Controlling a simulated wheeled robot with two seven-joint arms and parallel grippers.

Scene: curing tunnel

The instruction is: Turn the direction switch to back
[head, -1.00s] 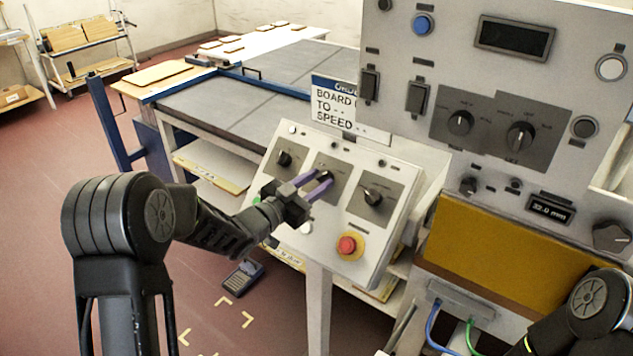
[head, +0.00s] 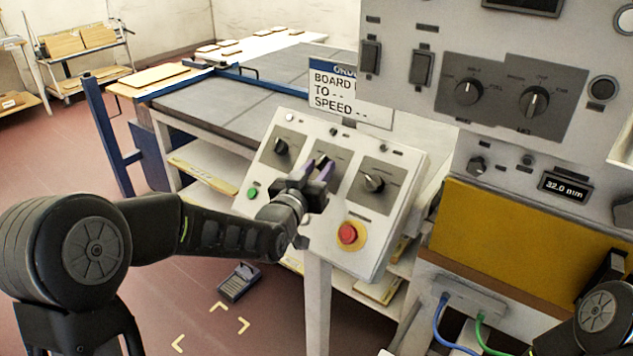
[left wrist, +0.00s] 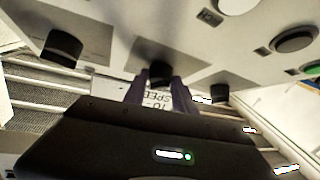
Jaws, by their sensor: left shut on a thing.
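The sloped grey panel (head: 290,128) carries three black rotary switches in a row. My left gripper (head: 318,168) is at the middle switch (head: 321,159), its purple fingers shut on the knob. In the left wrist view the middle switch (left wrist: 160,74) shows between the two fingers. The left switch (head: 281,147) and the right switch (head: 374,183) stand free on either side. The labels are too small to read, so I cannot tell by lettering which is the direction switch. The middle knob's pointer is mostly hidden by the fingers.
A red emergency button (head: 348,233) and a green button (head: 252,193) sit low on the sloped panel. An upright control panel (head: 440,110) rises behind at the right. A sign (head: 345,95) stands behind the sloped panel. A foot pedal (head: 239,282) lies on the floor.

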